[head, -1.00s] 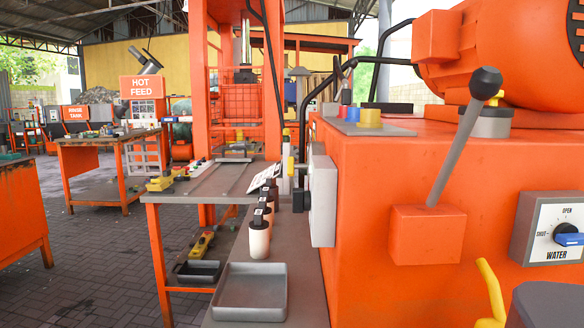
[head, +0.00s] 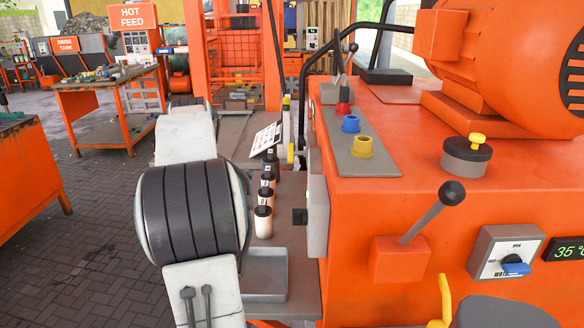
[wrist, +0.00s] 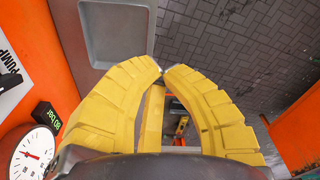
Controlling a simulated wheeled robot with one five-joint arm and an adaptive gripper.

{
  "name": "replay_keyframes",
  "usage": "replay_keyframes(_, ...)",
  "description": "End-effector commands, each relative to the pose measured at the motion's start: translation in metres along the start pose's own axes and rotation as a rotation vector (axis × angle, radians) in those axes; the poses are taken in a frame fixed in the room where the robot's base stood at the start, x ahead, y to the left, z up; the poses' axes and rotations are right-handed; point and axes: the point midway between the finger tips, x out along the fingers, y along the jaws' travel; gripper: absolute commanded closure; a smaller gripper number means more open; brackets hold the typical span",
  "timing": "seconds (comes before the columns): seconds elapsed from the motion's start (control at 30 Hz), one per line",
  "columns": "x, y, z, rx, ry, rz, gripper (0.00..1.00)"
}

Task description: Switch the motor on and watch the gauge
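The large orange motor-like drum (head: 530,50) sits on the orange machine body at upper right in the head view. A round white gauge (wrist: 33,153) with a red needle is partly in the wrist view at lower left. A panel marked PUMP (wrist: 12,75) is cut off at its left edge. A grey box (head: 318,210) with a black knob shows nearly edge-on in the head view. I cannot tell which control is the motor switch. My gripper (wrist: 163,72) has yellow fingers with tips nearly meeting, nothing held.
A lever (head: 430,215), a WATER dial (head: 508,258) and a 35 °C display (head: 568,250) are on the machine front. Dark-capped bottles (head: 263,215) and a grey tray (head: 265,275) stand beside my arm. Paved floor is open at left.

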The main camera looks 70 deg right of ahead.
Motion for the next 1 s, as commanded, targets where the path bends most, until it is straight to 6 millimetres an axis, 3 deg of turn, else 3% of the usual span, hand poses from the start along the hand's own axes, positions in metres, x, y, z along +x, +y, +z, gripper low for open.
replay_keyframes(0.03,-0.028,0.022,-0.011,0.048,-0.006,0.005,1.00)
replay_keyframes(0.2,-0.069,0.086,-0.030,0.176,-0.020,0.016,1.00)
replay_keyframes(0.5,-0.113,0.171,-0.035,0.336,-0.039,0.026,1.00)
replay_keyframes(0.73,-0.123,0.197,-0.032,0.385,-0.045,0.029,1.00)
replay_keyframes(1.0,-0.106,0.199,-0.030,0.389,-0.048,0.028,1.00)
